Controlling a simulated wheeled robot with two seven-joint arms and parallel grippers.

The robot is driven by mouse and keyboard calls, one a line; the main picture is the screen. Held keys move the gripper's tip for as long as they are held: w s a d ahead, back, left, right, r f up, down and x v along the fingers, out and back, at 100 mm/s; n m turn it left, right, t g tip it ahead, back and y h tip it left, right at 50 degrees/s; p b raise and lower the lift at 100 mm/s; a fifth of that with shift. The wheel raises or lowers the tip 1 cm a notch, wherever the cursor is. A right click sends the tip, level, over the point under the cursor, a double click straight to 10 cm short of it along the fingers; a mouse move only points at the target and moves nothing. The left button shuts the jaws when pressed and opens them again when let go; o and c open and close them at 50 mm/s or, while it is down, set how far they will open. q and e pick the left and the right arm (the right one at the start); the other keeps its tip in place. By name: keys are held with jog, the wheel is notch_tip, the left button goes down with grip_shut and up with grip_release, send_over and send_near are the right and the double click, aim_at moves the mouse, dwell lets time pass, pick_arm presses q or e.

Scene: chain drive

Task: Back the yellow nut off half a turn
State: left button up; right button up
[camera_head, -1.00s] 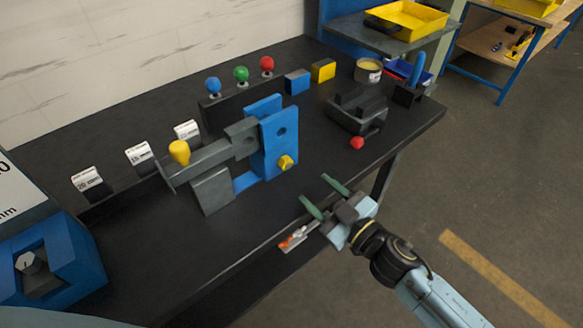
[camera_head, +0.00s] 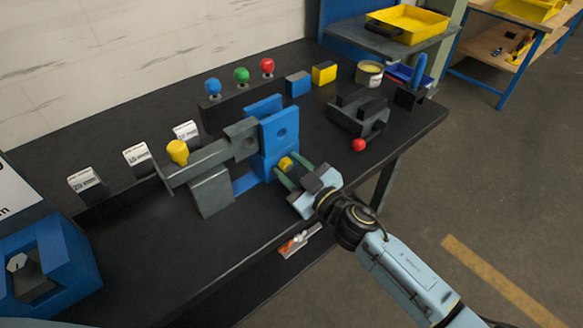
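The yellow nut (camera_head: 285,163) sits low on the front face of the blue upright bracket (camera_head: 281,130), at the right end of the grey bar mechanism (camera_head: 212,155). My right gripper (camera_head: 288,173) is at the nut, its two green fingers apart, one on either side of it. A gap between fingers and nut, or contact, is too small to tell. The nut is partly hidden by the fingers. My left gripper is not in view.
A yellow knob (camera_head: 178,152) tops the bar's left end. A dark vise-like block (camera_head: 357,112) with a red ball (camera_head: 359,145) stands to the right. A small orange-and-grey tool (camera_head: 298,240) lies at the front edge. Blue, green and red knobs line the back.

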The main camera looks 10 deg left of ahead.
jog(key=c, duration=0.7)
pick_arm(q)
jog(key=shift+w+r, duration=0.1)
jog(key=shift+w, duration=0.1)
pick_arm(e)
jog(key=shift+n, duration=0.7)
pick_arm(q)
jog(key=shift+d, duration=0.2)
pick_arm(e)
jog(key=o, duration=1)
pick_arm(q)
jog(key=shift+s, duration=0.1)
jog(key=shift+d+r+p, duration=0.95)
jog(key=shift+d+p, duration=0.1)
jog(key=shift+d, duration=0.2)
pick_arm(e)
jog(key=v, duration=1.3)
jog(key=shift+s+d, duration=0.1)
jog(key=shift+s, duration=0.05)
